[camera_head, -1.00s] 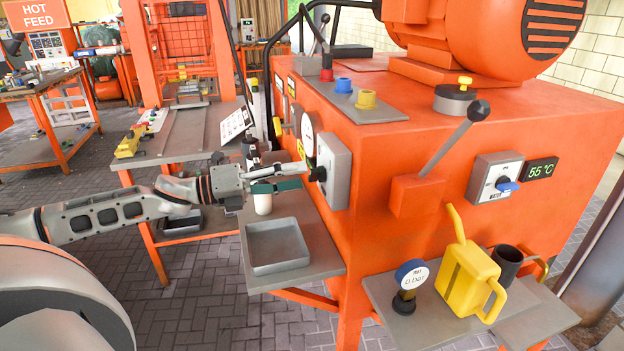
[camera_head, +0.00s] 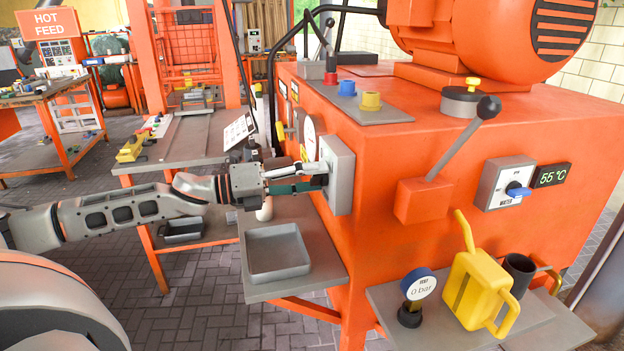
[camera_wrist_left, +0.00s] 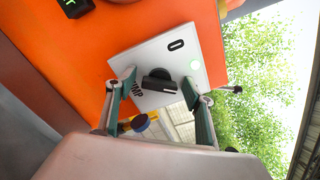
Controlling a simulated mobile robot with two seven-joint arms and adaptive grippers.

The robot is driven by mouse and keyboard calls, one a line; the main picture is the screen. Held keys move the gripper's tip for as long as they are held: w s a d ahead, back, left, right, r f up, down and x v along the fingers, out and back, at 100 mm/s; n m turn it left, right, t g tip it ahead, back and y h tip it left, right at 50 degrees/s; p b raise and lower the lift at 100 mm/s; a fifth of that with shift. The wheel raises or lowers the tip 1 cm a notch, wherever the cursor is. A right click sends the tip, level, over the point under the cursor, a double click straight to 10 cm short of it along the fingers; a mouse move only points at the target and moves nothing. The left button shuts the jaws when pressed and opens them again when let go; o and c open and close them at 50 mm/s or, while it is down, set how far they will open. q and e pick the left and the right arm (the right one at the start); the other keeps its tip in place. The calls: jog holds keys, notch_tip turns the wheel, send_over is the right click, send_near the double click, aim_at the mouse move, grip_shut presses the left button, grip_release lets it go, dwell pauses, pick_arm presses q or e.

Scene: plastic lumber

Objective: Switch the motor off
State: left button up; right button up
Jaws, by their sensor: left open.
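A grey switch box (camera_head: 338,172) is on the left side of the orange machine. Its white face (camera_wrist_left: 185,48) fills the middle of the wrist view, with a 0 mark, a pale green round spot and a partly hidden label ending in "UMP". A black rotary knob (camera_wrist_left: 158,82) sticks out of this face. My left gripper (camera_head: 322,176) is at the box, and its fingers hide the knob in the head view. In the wrist view the open left gripper (camera_wrist_left: 158,80) has one finger on each side of the knob; I cannot tell whether they touch it. My right gripper is out of view.
A grey tray (camera_head: 248,262) lies on a shelf below my left arm. A lever (camera_head: 455,150) and a second switch box labelled WATER (camera_head: 487,190) are on the machine's front. A yellow can (camera_head: 462,285) and a 0 bar gauge (camera_head: 418,284) stand on the front shelf.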

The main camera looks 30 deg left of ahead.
pick_arm(q)
jog(key=c, duration=1.1)
